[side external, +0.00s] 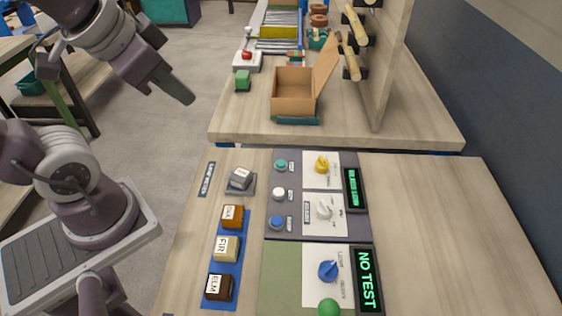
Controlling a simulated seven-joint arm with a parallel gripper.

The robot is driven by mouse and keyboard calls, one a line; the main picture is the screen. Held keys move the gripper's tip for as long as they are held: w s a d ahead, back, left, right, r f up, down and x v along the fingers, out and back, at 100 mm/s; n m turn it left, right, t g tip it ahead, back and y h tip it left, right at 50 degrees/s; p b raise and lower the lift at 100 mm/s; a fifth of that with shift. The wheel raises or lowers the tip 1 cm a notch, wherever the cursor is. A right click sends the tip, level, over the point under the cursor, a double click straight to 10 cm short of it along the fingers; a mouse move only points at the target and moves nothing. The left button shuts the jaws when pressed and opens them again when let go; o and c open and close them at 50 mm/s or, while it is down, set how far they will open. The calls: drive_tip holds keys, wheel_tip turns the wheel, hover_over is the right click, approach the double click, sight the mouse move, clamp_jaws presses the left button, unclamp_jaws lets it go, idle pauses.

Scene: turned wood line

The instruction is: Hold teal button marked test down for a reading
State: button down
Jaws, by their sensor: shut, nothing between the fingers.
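The teal button (280,165) is the farthest of three buttons in a column on the grey panel. A small label sits beside it, too small to read. My gripper (188,99) is shut and empty. It hangs in the air at the upper left, well apart from the button. A display (369,279) at the front right of the panels reads "NO TEST" in green. A smaller display (354,189) beside the grey panel shows tiny green text that I cannot read.
A white button (278,193) and a blue button (277,222) are nearer in the column. Yellow (322,164), white (324,209) and blue (328,270) knobs stand to the right. Wood blocks (227,248) sit on a blue strip. An open box (294,92) stands behind. The right tabletop is clear.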

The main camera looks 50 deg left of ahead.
drive_tip(key=w+a+m+t+y, duration=0.1)
drive_tip(key=w+a+m+y, duration=0.2)
drive_tip(key=w, duration=0.5)
drive_tip(key=m+h, duration=1.1)
drive_tip(key=m, duration=0.2)
hover_over(277, 162)
wheel_tip(277, 162, down, 14)
drive_tip(key=shift+f, duration=0.15)
drive_tip(key=shift+s+y, duration=0.1)
drive_tip(key=shift+y, duration=0.2)
drive_tip(key=shift+f, duration=4.4)
